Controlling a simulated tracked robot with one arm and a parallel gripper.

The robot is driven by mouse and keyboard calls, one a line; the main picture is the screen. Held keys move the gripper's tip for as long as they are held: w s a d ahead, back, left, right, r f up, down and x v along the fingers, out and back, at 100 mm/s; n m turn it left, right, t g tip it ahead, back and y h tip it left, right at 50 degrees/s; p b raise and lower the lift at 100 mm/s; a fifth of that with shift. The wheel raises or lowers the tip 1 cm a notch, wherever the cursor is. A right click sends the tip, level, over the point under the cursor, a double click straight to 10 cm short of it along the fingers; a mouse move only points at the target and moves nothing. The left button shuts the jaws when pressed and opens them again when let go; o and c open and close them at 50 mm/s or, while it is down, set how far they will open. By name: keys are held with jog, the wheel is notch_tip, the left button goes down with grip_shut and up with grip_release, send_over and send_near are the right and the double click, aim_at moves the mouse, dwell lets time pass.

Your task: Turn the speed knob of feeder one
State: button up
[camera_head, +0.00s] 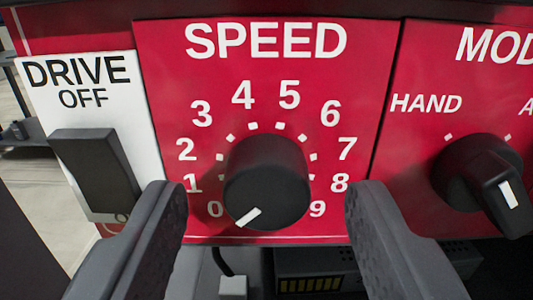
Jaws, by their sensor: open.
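The speed knob (268,180) is a round black knob on a red panel (365,60) marked SPEED, with numbers from 0 to 9 around it. Its white pointer line is at the lower left, near the 0. My gripper (262,205) is open, with one dark finger to the left of the knob and the other to the right. Both fingertips stand apart from the knob in the picture, and red panel shows on each side. How far the fingertips are from the panel in depth I cannot tell.
A black DRIVE rocker switch (97,172) on a white plate marked OFF is at the left, close to the left finger. A black mode knob (484,180) with a white pointer is at the right, near HAND. Dark equipment and a cable lie below the panel.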

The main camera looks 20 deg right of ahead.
jog(key=shift+w+d, duration=0.15)
jog(key=shift+w, duration=0.45)
jog(key=c, duration=1)
